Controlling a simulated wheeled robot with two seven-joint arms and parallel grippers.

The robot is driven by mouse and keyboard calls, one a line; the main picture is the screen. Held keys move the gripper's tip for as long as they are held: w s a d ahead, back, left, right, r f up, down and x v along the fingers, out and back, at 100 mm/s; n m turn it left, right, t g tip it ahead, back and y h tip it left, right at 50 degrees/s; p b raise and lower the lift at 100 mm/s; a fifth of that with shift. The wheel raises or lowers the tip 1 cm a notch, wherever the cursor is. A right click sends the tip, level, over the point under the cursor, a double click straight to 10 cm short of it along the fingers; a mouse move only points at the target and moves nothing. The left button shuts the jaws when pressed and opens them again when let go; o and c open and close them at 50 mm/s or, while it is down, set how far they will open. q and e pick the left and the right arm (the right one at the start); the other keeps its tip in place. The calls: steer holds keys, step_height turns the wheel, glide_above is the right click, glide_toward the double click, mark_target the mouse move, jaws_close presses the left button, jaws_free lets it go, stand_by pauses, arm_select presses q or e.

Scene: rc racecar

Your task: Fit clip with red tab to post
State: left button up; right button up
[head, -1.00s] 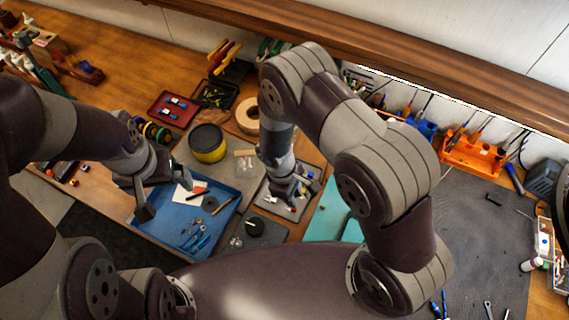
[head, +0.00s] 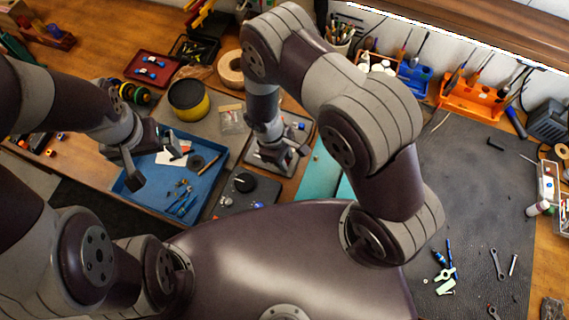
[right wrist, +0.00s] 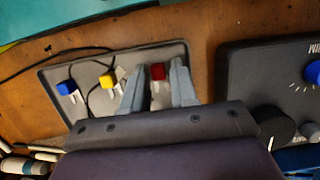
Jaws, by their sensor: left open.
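The clip with the red tab (right wrist: 157,71) lies on a grey tray (right wrist: 200,50) in the right wrist view. A yellow-tabbed clip (right wrist: 107,81) and a blue-tabbed clip (right wrist: 66,88) lie to its left. My right gripper (right wrist: 159,70) is open, with its fingers on either side of the red tab and gaps visible. In the head view my right gripper (head: 277,157) is low over the small grey tray (head: 302,122). My left gripper (head: 153,164) is open over the left part of the blue tray (head: 215,163). I cannot make out the post.
A black box with a knob (right wrist: 272,128) stands right of the grey tray. A yellow-and-black tin (head: 188,98), a tape roll (head: 230,69) and a red tray (head: 150,68) stand behind. The dark mat (head: 465,190) at the right is mostly clear.

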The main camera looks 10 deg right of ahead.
steer(key=shift+w, duration=0.1)
steer(key=c, duration=0.5)
steer(key=shift+w, duration=0.1)
jaws_close()
steer(key=shift+r, duration=0.2)
steer(key=shift+r+p, duration=0.2)
steer(key=shift+p, duration=0.15)
steer(key=shift+r, duration=0.25)
steer(key=shift+r+p, duration=1.75)
steer(key=shift+r, duration=0.1)
